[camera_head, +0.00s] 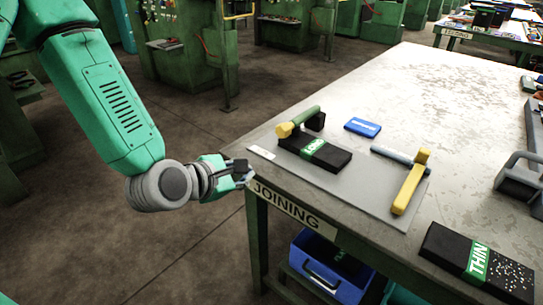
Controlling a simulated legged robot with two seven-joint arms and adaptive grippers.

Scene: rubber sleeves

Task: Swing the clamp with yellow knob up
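On a grey plate (351,189) at the near-left corner of the table, a green bar (306,115) has a yellow knob-like end (285,130). It lies low over the back of a black block with a green label (315,152). At the plate's right side, a yellow bar (410,184) lies by a blue-grey rod (399,157). I cannot tell for certain which is the named clamp. My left gripper (245,174) is just off the table's left corner, left of the plate and apart from both bars. Its small fingertips do not show whether it is open. My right gripper is out of view.
The table (430,90) has a front edge labelled JOINING. A blue piece (362,127) lies behind the plate. A blue bin (325,268) sits below.

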